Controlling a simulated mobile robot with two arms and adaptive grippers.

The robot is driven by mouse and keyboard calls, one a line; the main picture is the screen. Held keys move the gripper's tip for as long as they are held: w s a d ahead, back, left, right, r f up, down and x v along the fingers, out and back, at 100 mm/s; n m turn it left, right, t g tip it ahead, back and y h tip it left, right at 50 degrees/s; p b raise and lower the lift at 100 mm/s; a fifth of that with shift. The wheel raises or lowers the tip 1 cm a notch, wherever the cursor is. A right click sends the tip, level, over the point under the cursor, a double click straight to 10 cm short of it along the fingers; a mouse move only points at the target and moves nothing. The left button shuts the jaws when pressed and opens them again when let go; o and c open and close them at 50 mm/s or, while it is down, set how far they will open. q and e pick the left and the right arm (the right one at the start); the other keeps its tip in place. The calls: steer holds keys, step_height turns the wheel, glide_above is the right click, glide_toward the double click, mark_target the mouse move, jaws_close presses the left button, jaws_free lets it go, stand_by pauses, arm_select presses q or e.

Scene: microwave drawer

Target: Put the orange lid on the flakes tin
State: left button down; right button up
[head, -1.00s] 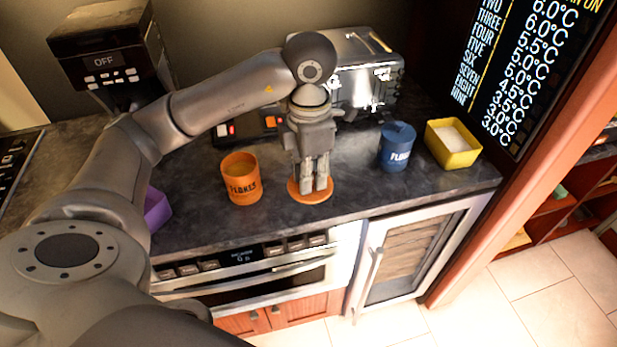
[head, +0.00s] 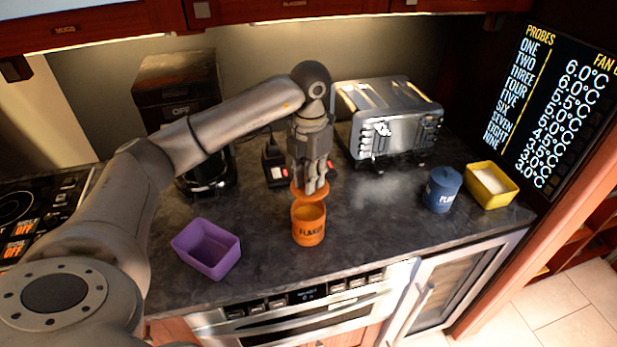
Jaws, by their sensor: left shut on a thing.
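The orange flakes tin (head: 309,231) stands upright and open-topped on the dark counter. My left gripper (head: 312,186) is shut on the orange lid (head: 299,192) and holds it above and slightly behind the tin's mouth as seen here. The lid looks apart from the tin, but its exact height over the rim is hard to tell. The fingers hide part of the lid. My right gripper does not show.
A purple open box (head: 207,250) stands left of the tin. A blue lidded tin (head: 441,190) and a yellow container (head: 490,186) are at the right. A toaster (head: 392,122) and a coffee machine (head: 180,105) stand at the back. The counter (head: 375,225) right of the tin is clear.

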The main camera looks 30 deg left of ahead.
arm_select(q)
steer(key=shift+a+f, duration=0.15)
step_height(320, 180, down, 3)
steer(key=b, duration=0.3)
steer(key=shift+s+f, duration=0.1)
steer(key=shift+f, duration=0.1)
step_height(320, 180, down, 2)
steer(key=shift+b, duration=0.7)
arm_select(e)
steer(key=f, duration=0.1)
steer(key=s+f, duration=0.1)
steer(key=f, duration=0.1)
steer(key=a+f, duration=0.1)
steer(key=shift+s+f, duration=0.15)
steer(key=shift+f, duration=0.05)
arm_select(q)
steer(key=shift+f, duration=0.1)
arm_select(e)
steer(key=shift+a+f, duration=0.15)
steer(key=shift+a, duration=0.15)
arm_select(q)
steer(key=shift+f+b, duration=0.4)
steer(key=shift+b, duration=0.1)
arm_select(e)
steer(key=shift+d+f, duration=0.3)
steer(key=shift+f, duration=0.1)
